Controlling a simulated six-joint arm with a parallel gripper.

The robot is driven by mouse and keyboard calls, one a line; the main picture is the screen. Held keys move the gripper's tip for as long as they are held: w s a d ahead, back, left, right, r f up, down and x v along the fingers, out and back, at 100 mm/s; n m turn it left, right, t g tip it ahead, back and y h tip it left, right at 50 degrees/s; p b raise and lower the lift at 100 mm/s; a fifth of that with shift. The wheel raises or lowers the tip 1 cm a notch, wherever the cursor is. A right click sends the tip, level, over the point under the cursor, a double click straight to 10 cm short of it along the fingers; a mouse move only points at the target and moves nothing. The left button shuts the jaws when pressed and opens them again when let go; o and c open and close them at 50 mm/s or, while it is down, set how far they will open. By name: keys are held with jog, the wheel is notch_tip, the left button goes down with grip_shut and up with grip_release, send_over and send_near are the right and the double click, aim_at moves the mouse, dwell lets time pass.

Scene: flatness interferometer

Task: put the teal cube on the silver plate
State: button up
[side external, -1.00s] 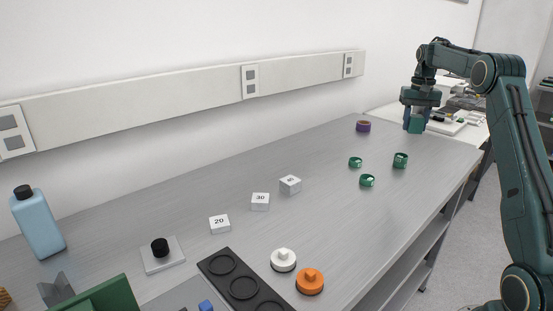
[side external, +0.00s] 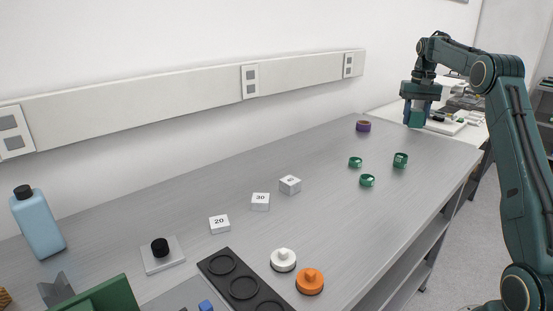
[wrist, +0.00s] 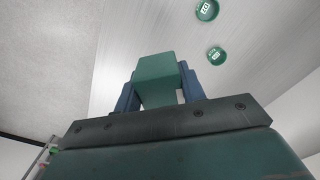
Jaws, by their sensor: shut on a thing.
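The teal cube (side external: 417,119) is held between the blue fingers of my gripper (side external: 417,113), above the far right end of the bench in the side external view. In the wrist view the cube (wrist: 157,78) sits between both fingers of my gripper (wrist: 160,98), with bench surface beyond it. A light grey square plate (side external: 176,261) with a black knob on it lies at the front left of the bench, far from my gripper. I cannot tell whether this is the silver plate.
Several green rings (side external: 367,181) and a purple ring (side external: 363,127) lie near my gripper. White numbered blocks (side external: 260,202), a white knobbed piece (side external: 283,260), an orange one (side external: 310,281) and a black tray (side external: 228,276) stand closer. A blue bottle (side external: 39,225) is far left.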

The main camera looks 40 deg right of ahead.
jog(key=w+a+f+n, duration=0.1)
jog(key=w+a+n, duration=0.2)
jog(key=w+a, duration=0.55)
jog(key=w+a+f+n, duration=0.25)
jog(key=w+a, duration=0.35)
jog(key=a, duration=0.6)
jog(key=w+a+f+n, duration=0.1)
jog(key=w+a+n, duration=0.3)
jog(key=w+a, duration=0.45)
jog(key=n, duration=1)
send_over(179, 253)
notch_tip(179, 253, down, 5)
jog(key=shift+f, duration=0.1)
jog(key=shift+f, duration=2.15)
jog(key=shift+f, duration=0.1)
jog(key=shift+f, duration=1.7)
